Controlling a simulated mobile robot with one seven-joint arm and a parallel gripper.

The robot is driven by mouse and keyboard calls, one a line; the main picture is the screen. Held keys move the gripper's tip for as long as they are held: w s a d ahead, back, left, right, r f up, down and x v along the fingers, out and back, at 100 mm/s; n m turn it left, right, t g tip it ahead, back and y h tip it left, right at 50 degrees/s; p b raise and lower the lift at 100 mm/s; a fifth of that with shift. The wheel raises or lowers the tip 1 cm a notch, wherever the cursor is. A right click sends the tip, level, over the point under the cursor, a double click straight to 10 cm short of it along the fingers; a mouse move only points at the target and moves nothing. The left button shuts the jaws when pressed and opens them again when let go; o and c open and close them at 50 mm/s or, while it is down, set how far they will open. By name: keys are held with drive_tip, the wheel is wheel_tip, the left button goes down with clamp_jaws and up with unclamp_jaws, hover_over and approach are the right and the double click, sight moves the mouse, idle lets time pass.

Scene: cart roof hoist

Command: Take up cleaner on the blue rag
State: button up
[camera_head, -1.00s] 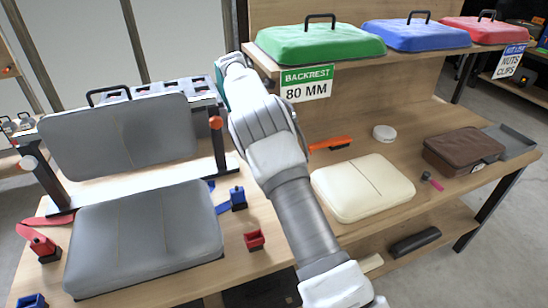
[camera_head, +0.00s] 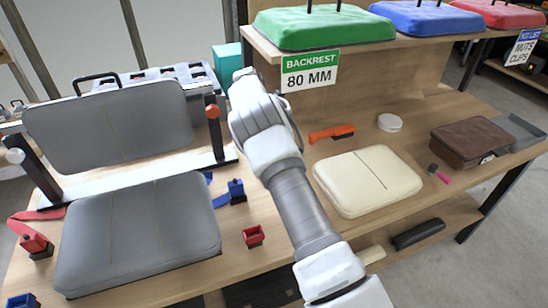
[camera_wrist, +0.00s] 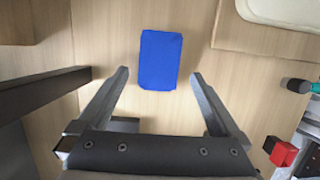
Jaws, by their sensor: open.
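In the wrist view a flat blue rectangle, which looks like the blue rag (camera_wrist: 160,58), lies on a pale wooden surface. My gripper (camera_wrist: 158,74) is open and empty, with one finger on each side of the blue rag; I cannot tell its height above it. In the head view my arm hides the gripper, and I do not see the rag there. No cleaner is clearly identifiable. A round white tin (camera_head: 390,122) stands on the bench, its contents not visible.
A cream cushion (camera_head: 368,181), an orange-handled tool (camera_head: 331,133) and a brown case (camera_head: 472,147) lie on the right. A shelf with a green cushion (camera_head: 320,27) overhangs. A dark bar (camera_wrist: 40,93) is beside my gripper.

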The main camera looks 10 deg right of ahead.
drive_tip(key=x, duration=0.6)
drive_tip(key=shift+f, duration=0.35)
drive_tip(key=c, duration=1.1)
